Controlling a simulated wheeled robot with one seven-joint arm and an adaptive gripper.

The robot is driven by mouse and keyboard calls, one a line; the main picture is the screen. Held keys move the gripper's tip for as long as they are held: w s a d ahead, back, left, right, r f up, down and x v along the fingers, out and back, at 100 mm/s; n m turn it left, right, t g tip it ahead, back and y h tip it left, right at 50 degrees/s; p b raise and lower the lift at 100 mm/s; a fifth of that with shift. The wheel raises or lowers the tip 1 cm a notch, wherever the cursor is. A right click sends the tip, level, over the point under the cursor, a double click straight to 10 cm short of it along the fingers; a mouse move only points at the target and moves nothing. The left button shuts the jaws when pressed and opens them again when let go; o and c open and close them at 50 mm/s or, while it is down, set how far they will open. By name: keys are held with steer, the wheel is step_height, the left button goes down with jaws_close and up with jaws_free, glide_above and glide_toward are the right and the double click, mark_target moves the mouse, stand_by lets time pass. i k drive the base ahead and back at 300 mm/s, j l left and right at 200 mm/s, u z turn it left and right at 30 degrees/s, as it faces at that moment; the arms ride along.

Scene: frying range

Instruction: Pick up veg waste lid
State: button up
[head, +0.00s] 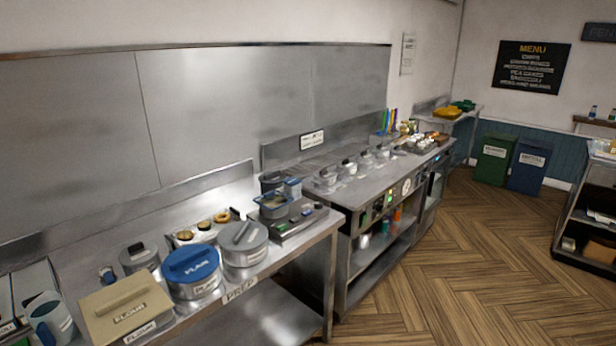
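A green bin (495,160) stands on the floor against the far wall, at the right of the head view. It has a pale label that is too small to read for certain, and its top looks closed. A blue bin (530,170) with a pale label stands right beside it. I cannot tell for certain which lid is the veg waste lid. A small green item (463,105) lies on the far side table, too small to make out. My gripper is not in view.
A dark shelf unit (585,235) stands right. The wooden floor (460,265) between is clear.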

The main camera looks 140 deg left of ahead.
mark_target(275, 178)
steer(key=u, duration=4.65)
steer(key=i+u, duration=0.1)
steer(key=u, duration=0.6)
steer(key=i+l+u, duration=0.45)
steer(key=l, duration=0.2)
steer(key=i+l+u, duration=0.2)
steer(key=l, duration=0.15)
steer(key=l+u, duration=0.25)
steer(key=i+l+u, duration=0.2)
steer(key=l, duration=0.3)
steer(key=k, duration=0.1)
